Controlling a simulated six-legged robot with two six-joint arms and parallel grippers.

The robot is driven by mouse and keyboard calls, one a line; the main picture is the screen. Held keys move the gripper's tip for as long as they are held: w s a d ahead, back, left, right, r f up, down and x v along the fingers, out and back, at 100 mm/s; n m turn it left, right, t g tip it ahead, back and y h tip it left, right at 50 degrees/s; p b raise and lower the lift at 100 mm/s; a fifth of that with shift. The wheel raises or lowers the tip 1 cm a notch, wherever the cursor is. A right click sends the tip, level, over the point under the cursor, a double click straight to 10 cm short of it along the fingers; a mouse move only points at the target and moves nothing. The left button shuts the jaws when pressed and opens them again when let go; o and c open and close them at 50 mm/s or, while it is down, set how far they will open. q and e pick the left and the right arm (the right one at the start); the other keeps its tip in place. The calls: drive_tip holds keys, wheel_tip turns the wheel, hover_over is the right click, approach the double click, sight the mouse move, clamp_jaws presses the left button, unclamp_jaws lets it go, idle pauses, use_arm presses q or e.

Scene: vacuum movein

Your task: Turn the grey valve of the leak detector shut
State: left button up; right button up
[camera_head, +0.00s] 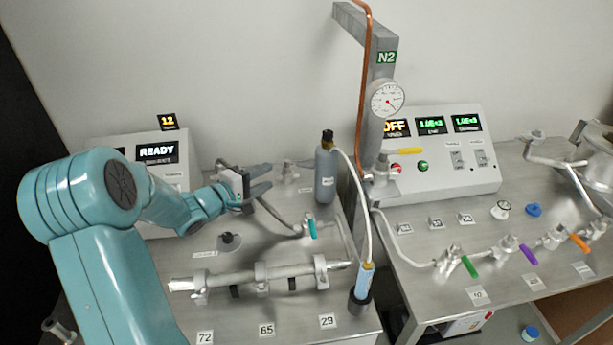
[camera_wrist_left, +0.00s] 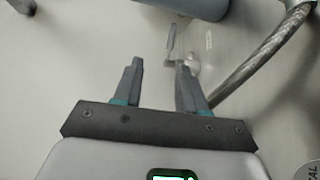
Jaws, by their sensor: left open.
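The leak detector (camera_head: 157,152) is a pale box with a READY display at the back left. A small grey valve (camera_head: 289,172) stands on the bench right of it, near the grey-blue bottle (camera_head: 326,172). My left gripper (camera_head: 268,178) is open and empty, its fingers pointing right toward this valve. In the left wrist view, the valve's grey lever (camera_wrist_left: 171,42) shows upright beyond the fingertips, in line with the gap between the open fingers (camera_wrist_left: 158,85). The lever is apart from both fingers. The right finger partly covers the valve's pale body. My right gripper is not in view.
A braided hose (camera_wrist_left: 262,65) runs close to the right finger. A teal-handled valve (camera_head: 312,229) and a clamped tube (camera_head: 240,278) lie nearer the front. A grey post (camera_head: 378,90) with a gauge stands right of the bottle. Valves with green, purple and orange handles fill the right bench.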

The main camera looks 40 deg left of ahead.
sight(302, 166)
use_arm(q)
drive_tip(key=f, duration=0.1)
drive_tip(key=f+b, duration=0.1)
drive_tip(key=shift+s+a+f+b, duration=0.2)
drive_tip(key=shift+a+f+b, duration=0.1)
drive_tip(key=shift+f, duration=0.1)
drive_tip(key=w+f, duration=0.1)
drive_tip(key=w, duration=0.4)
drive_tip(key=w+f+p, duration=0.1)
drive_tip(key=w, duration=1)
drive_tip(key=shift+w+f, duration=0.15)
drive_tip(key=shift+f, duration=0.25)
clamp_jaws()
